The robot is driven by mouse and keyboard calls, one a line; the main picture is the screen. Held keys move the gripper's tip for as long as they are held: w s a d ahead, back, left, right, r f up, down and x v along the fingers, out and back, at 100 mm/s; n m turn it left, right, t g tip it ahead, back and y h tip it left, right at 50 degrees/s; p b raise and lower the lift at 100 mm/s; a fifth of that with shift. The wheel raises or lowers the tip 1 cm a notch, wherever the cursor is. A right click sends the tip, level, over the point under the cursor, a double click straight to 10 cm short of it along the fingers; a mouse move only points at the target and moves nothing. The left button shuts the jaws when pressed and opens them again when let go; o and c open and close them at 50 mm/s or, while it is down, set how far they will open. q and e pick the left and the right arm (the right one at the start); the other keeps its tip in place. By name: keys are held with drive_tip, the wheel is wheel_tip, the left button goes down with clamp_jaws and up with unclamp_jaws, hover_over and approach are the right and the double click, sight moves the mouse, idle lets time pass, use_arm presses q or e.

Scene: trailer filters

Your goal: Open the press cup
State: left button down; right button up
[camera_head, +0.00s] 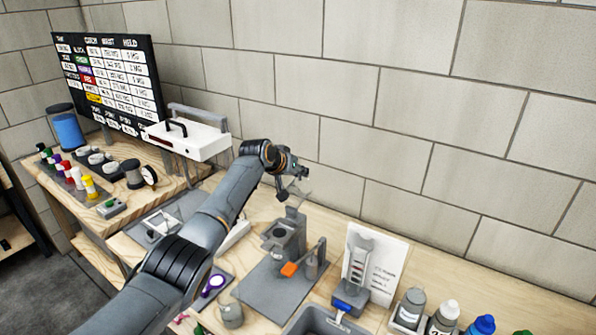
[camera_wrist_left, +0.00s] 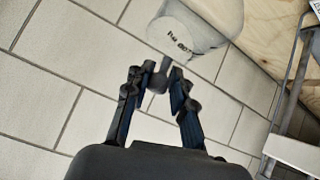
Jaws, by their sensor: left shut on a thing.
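My left gripper (camera_head: 302,174) is raised above the grey press (camera_head: 285,236), near the wall. In the left wrist view my left gripper (camera_wrist_left: 160,76) is shut on a small dark grey knob (camera_wrist_left: 158,84). Just past the fingertips is a pale grey rounded cup-like part (camera_wrist_left: 188,30) with dark lettering, upside down in this view. A translucent grey piece shows just under the gripper in the head view, above the press. I cannot tell exactly how it joins the knob. An orange tab (camera_head: 289,269) is at the front of the press. My right gripper is not in view.
The press stands on a grey mat (camera_head: 262,296) on the wooden bench. A small grey cylinder (camera_head: 312,264) is beside it, and a grey cup (camera_head: 231,315) stands in front. A stand with a white card (camera_head: 385,262) and several bottles are to the right. The block wall is close behind.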

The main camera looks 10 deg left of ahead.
use_arm(q)
drive_tip(key=shift+w+d+r, duration=0.3)
drive_tip(key=shift+d, duration=0.05)
drive_tip(key=c, duration=1.2)
unclamp_jaws()
drive_tip(key=shift+f, duration=0.1)
drive_tip(key=shift+d+f, duration=0.1)
drive_tip(key=shift+d, duration=0.05)
drive_tip(key=shift+s+a, duration=0.3)
drive_tip(key=shift+a, duration=0.1)
drive_tip(key=v, duration=1.1)
drive_tip(key=shift+d+r, duration=0.25)
drive_tip(key=shift+r, duration=0.1)
